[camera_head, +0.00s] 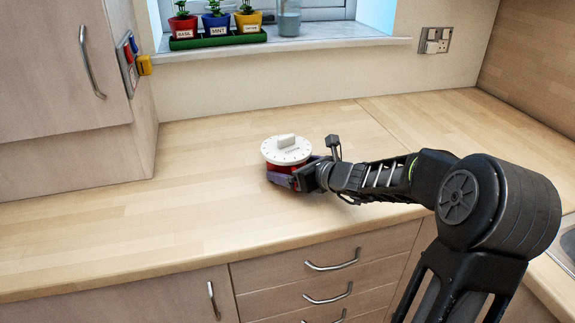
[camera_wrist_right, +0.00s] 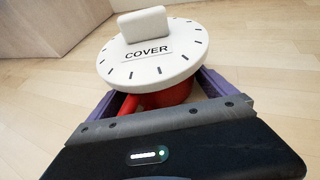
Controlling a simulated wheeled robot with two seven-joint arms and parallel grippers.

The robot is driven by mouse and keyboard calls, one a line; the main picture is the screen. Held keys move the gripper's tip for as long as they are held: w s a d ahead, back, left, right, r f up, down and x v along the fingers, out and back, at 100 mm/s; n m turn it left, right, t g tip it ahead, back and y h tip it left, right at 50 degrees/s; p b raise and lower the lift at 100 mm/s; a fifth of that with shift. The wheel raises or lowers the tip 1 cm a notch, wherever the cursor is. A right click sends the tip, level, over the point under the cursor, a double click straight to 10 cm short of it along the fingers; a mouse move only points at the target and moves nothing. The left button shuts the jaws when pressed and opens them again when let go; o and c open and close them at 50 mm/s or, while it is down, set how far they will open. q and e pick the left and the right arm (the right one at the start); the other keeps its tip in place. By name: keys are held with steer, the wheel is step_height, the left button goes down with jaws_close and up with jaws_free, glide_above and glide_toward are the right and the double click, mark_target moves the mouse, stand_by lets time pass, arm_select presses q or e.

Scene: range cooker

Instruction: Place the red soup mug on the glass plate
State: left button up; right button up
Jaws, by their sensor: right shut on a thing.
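The red soup mug (camera_head: 271,168) is at the middle of the wooden counter, with a round white cover (camera_head: 286,151) on top. In the right wrist view the red mug (camera_wrist_right: 168,96) shows below the cover (camera_wrist_right: 150,68), which is marked "COVER" and has a block-shaped knob. My right gripper (camera_head: 281,178) is shut on the mug, with purple fingers on both sides of it. The cover hides most of the mug, and I cannot tell whether its base touches the counter. I see no glass plate in either view. My left gripper is not in view.
The wooden counter (camera_head: 120,222) is clear around the mug. A cupboard (camera_head: 60,70) stands at the left. Potted herbs (camera_head: 215,22) and a glass jar (camera_head: 289,18) stand on the windowsill (camera_head: 340,38). A sink edge (camera_head: 562,246) shows at the right.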

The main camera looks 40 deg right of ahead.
steer(key=c, duration=0.8)
steer(key=shift+r, duration=0.15)
step_height(320, 180, up, 10)
steer(key=p, duration=0.3)
steer(key=shift+p, duration=0.35)
